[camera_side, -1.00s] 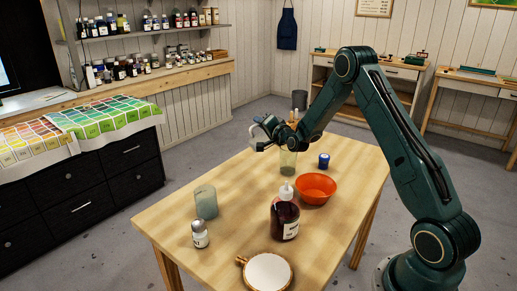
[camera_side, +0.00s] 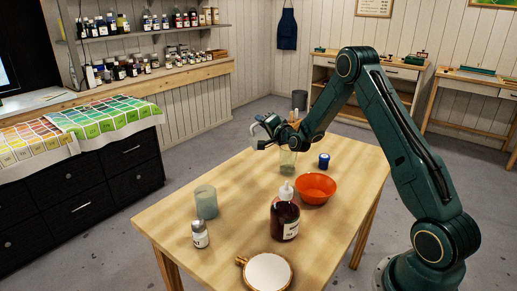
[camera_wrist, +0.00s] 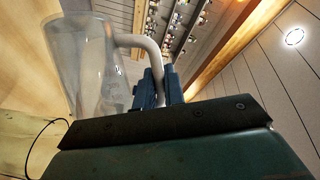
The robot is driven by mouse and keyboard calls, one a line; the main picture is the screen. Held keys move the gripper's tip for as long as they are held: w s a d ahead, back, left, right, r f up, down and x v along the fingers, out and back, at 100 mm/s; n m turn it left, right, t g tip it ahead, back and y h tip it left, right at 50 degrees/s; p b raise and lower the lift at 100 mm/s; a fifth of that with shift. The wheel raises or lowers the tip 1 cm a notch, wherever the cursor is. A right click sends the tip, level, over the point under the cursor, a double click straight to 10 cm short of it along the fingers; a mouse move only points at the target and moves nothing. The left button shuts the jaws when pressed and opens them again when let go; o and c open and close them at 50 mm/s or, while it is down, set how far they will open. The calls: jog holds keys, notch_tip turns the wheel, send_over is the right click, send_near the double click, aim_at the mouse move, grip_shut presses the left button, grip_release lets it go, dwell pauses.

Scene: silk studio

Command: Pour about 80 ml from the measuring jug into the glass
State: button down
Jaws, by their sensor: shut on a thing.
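My gripper (camera_side: 268,130) is raised above the far left part of the table in the side view. In the wrist view its dark jaws (camera_wrist: 150,92) are shut on the handle of the clear measuring jug (camera_wrist: 90,65). The jug looks tilted in that view, and I cannot tell its liquid level. In the side view the jug is hard to make out against the wall and my arm. A frosted, greenish glass (camera_side: 206,203) stands upright on the left of the table, well apart from my gripper.
A dark bottle (camera_side: 285,218), a white-capped small bottle (camera_side: 200,236), an orange bowl (camera_side: 316,187), a blue-capped jar (camera_side: 324,161) and a round white-topped piece (camera_side: 268,272) stand on the table. A greenish jar (camera_side: 288,163) is below my wrist. The left table edge is clear.

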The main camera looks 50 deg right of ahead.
jog(key=shift+s+d+r+m+t+h, duration=0.3)
jog(key=shift+s+d+r+m, duration=0.25)
jog(key=shift+m, duration=0.25)
dwell(0.9)
jog(key=shift+w+a, duration=0.25)
jog(key=shift+w+a+f+n, duration=0.25)
jog(key=shift+f+n, duration=0.1)
jog(key=shift+n, duration=0.2)
jog(key=shift+w+a+f+n, duration=0.2)
jog(key=shift+a+f+n, duration=0.1)
jog(key=shift+n, duration=0.25)
jog(key=shift+w+f+n+g+y, duration=0.1)
jog(key=shift+f+n+g+y, duration=0.2)
jog(key=shift+g+y, duration=0.15)
jog(key=shift+w+a+f+n+g, duration=0.25)
jog(key=shift+f+n, duration=0.2)
jog(key=shift+f, duration=0.05)
jog(key=shift+w+a+f+n+g, duration=0.2)
jog(key=shift+a+f+n+g, duration=0.05)
jog(key=shift+f+n, duration=0.25)
jog(key=shift+w+a+f+n+g, duration=0.25)
jog(key=shift+f+n, duration=0.2)
dwell(0.4)
